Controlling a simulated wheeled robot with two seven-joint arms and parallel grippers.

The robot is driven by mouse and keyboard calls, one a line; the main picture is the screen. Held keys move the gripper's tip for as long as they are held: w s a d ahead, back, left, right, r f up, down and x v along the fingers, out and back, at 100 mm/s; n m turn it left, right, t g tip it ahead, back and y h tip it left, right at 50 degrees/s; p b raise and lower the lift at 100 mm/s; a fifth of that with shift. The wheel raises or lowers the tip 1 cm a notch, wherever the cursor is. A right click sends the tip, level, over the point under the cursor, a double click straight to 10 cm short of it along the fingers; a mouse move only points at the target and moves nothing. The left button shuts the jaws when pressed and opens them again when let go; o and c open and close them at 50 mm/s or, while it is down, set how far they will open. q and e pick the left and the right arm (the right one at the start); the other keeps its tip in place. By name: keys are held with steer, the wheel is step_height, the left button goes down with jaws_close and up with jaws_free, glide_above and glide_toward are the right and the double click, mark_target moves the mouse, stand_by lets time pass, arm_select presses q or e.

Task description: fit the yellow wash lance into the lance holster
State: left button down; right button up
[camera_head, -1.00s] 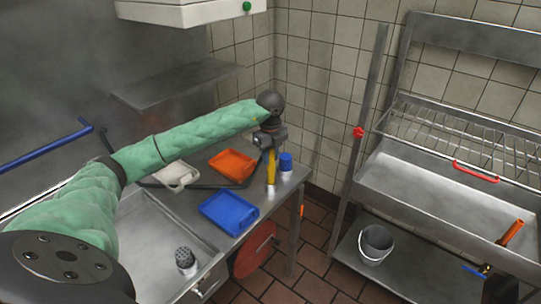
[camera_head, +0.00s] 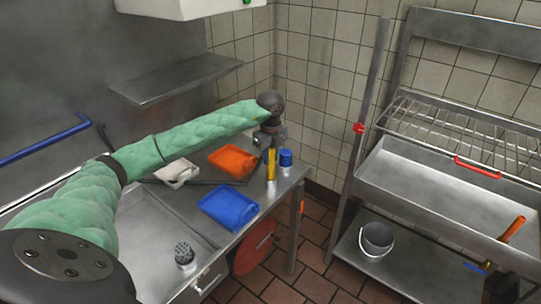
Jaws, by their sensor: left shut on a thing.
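My left gripper (camera_head: 270,143) reaches from the left over the right end of the steel table, pointing down. It is shut on the upper end of the upright yellow wash lance (camera_head: 271,165). A short silvery cylinder (camera_head: 270,187) shows directly below the yellow part, at the table top. It looks like the lance holster, but I cannot tell this for sure, nor how deep the lance sits in it. The fingers are small and partly hidden by the wrist. My right gripper is out of view.
A blue-topped cylinder (camera_head: 286,159) stands close right of the lance. A blue tray (camera_head: 229,208), an orange tray (camera_head: 233,161) and a white tray (camera_head: 177,172) lie to the left. A steel shelf (camera_head: 176,82) hangs behind. A bucket (camera_head: 376,241) stands on the low right shelf.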

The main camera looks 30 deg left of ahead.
arm_select(q)
steer(key=shift+f, duration=0.45)
steer(key=c, duration=1.1)
jaws_free()
steer(key=shift+r+b, duration=0.1)
steer(key=shift+b, duration=0.2)
steer(key=shift+r, duration=0.25)
step_height(320, 180, up, 6)
steer(key=shift+f+b, duration=0.1)
steer(key=shift+b, duration=1.1)
steer(key=shift+r, duration=0.7)
